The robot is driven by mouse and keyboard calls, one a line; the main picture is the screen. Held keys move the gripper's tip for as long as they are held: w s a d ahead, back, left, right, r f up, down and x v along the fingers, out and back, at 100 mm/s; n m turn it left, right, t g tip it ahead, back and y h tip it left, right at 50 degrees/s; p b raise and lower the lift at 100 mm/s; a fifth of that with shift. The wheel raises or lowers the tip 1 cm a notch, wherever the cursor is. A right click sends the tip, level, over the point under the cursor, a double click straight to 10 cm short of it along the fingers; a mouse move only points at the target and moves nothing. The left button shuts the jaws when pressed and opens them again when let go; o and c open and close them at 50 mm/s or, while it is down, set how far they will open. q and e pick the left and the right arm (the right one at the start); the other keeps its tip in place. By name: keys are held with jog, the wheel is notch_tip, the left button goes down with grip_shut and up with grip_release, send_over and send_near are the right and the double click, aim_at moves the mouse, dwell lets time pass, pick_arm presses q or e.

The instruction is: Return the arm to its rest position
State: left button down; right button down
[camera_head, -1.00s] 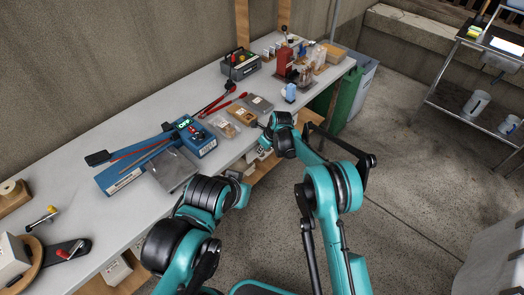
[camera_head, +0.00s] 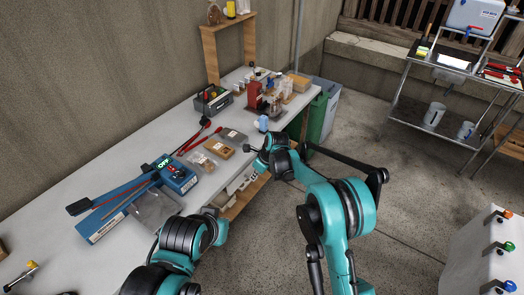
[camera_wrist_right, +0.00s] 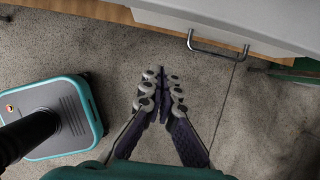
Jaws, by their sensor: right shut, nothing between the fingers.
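My right arm (camera_head: 345,210) rises from the bottom of the head view and bends toward the front edge of the workbench. Its gripper (camera_head: 251,174) is small and partly hidden there, below the bench's front edge. In the right wrist view the gripper (camera_wrist_right: 162,80) shows clearly, fingers together and empty, with bare concrete floor behind it. My left arm (camera_head: 185,238) is folded at the bottom of the head view, in front of the bench; its gripper cannot be made out.
The workbench (camera_head: 60,185) holds a blue heat sealer (camera_head: 178,175), clear packets (camera_head: 155,208), a toolbox (camera_head: 212,100) and a red press (camera_head: 254,95). A drawer handle (camera_wrist_right: 217,47) is close to the right gripper. Floor (camera_head: 400,215) is open to the right; a metal rack (camera_head: 425,106) stands beyond.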

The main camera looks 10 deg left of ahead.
jog(key=shift+d+r, duration=0.1)
jog(key=shift+r, duration=0.05)
jog(key=s+d+r+n+t+h, duration=0.1)
jog(key=s+d+r+n+t, duration=0.1)
jog(key=s+d+r+n, duration=0.6)
jog(key=s+d+r+n+t+h, duration=0.1)
jog(key=s+d+r+n, duration=0.25)
jog(key=d+r, duration=0.8)
jog(key=s+d+f+n+t+h, duration=0.1)
jog(key=s+d+n, duration=0.4)
jog(key=s, duration=0.5)
jog(key=s+d+f+n+t+h, duration=0.1)
jog(key=s+d+n, duration=0.5)
jog(key=s+d, duration=0.3)
jog(key=shift+s, duration=0.6)
